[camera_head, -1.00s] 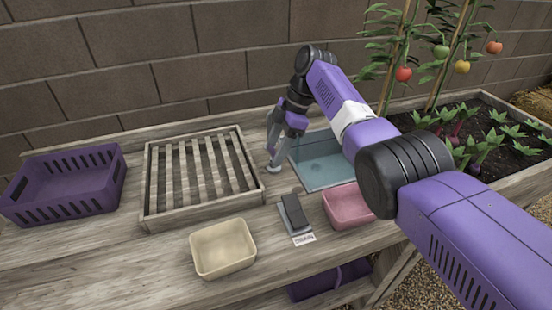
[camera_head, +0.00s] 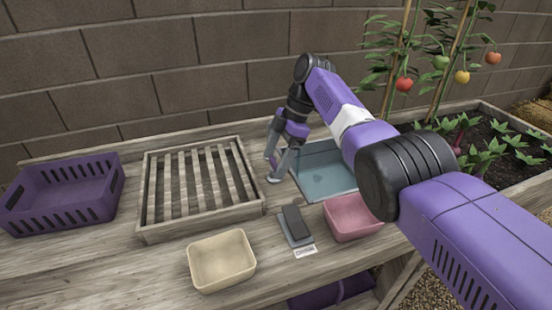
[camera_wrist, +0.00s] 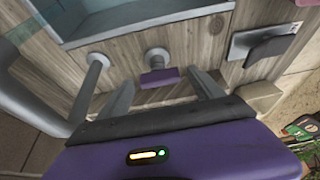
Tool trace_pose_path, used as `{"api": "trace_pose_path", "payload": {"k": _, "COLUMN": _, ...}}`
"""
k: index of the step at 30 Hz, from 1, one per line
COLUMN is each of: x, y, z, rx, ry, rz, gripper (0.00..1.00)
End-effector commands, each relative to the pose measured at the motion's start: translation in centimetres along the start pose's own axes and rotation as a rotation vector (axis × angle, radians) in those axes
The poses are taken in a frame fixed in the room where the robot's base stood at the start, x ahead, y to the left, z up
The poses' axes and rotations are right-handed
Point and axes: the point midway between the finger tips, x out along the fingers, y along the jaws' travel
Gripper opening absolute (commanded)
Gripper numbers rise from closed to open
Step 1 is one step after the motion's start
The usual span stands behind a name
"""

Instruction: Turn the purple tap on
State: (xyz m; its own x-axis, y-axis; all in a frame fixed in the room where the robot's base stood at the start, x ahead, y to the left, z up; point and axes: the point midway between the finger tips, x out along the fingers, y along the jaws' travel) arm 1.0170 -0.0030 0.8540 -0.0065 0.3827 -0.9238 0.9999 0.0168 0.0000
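The purple tap handle (camera_wrist: 158,78) shows in the wrist view as a short purple bar on a round grey stem, in front of the wooden bench face. My gripper (camera_wrist: 162,80) is open, with one grey finger on each side of the handle and gaps visible between fingers and handle. In the head view my gripper (camera_head: 272,166) is at the left end of the blue basin (camera_head: 322,172). The tap handle cannot be made out there. A grey post with a round end (camera_wrist: 97,60) stands left of the handle in the wrist view.
A slatted wooden tray (camera_head: 150,230) and a purple crate (camera_head: 65,222) lie to the left. A cream bin (camera_head: 222,262), a dark block on a grey plate (camera_head: 296,226) and a pink bin (camera_head: 352,218) stand in front. Tomato plants (camera_head: 403,84) grow at right.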

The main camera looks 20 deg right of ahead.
Motion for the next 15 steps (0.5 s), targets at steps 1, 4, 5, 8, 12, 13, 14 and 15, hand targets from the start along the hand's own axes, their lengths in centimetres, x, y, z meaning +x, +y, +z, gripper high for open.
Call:
{"api": "trace_pose_path", "payload": {"k": 1, "x": 0.0, "y": 0.0, "z": 0.0, "rx": 0.001, "ry": 0.000, "rz": 0.000, "gripper": 0.76}}
{"api": "trace_pose_path", "payload": {"k": 4, "x": -0.1, "y": 0.0, "z": 0.0, "rx": 0.001, "ry": 0.000, "rz": 0.001, "gripper": 0.76}}
{"api": "trace_pose_path", "payload": {"k": 5, "x": -0.1, "y": 0.0, "z": 0.0, "rx": 0.001, "ry": 0.000, "rz": 0.001, "gripper": 0.76}}
{"api": "trace_pose_path", "payload": {"k": 8, "x": -0.9, "y": 0.1, "z": 0.0, "rx": 0.001, "ry": 0.000, "rz": 0.002, "gripper": 0.76}}
{"api": "trace_pose_path", "payload": {"k": 12, "x": -3.1, "y": 0.1, "z": 0.0, "rx": 0.001, "ry": -0.001, "rz": 0.003, "gripper": 0.76}}
{"api": "trace_pose_path", "payload": {"k": 13, "x": -3.6, "y": 0.1, "z": 0.0, "rx": 0.001, "ry": -0.001, "rz": 0.003, "gripper": 0.76}}
{"api": "trace_pose_path", "payload": {"k": 14, "x": -4.2, "y": 0.1, "z": 0.0, "rx": 0.001, "ry": -0.001, "rz": 0.004, "gripper": 0.76}}
{"api": "trace_pose_path", "payload": {"k": 15, "x": -4.8, "y": 0.1, "z": 0.0, "rx": 0.000, "ry": 0.000, "rz": 0.004, "gripper": 0.76}}
